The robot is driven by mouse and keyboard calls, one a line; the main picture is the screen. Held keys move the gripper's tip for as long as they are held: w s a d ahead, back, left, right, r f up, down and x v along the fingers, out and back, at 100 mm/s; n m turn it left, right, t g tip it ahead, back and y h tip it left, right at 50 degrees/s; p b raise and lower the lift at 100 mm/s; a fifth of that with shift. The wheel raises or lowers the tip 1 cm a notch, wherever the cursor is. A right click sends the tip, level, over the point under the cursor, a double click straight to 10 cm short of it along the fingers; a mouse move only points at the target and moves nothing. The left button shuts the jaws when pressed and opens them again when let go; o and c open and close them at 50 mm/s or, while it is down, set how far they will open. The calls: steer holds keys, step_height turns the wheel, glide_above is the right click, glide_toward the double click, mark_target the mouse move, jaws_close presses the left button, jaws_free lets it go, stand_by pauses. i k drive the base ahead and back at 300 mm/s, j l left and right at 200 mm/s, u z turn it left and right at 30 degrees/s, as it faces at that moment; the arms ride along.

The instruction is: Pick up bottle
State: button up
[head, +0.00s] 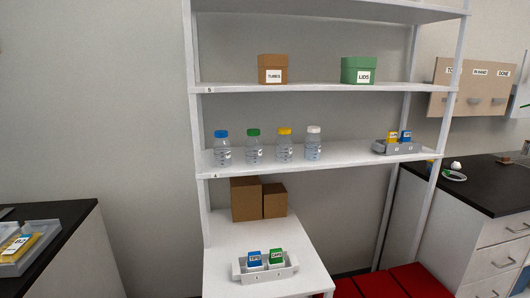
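Several clear bottles stand upright in a row on the middle shelf in the head view. From left to right they are a blue-capped bottle (222,149), a green-capped bottle (254,147), a yellow-capped bottle (284,145) and a white-capped bottle (313,143). They stand apart from each other near the left half of the shelf (350,153). My gripper is not in view.
A grey tray (408,150) with small boxes sits at the shelf's right. Above are a brown box (272,69) and a green box (358,70). Below are cardboard boxes (246,200) and a white rack (238,271). Dark counters (470,190) flank the shelving.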

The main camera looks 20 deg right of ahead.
mark_target(253, 145)
steer(key=i+l+u, duration=0.4)
steer(key=l, duration=0.25)
steer(key=i+l+u, duration=0.4)
steer(key=l, duration=0.35)
steer(key=i+l+u, duration=0.2)
steer(key=l, duration=0.25)
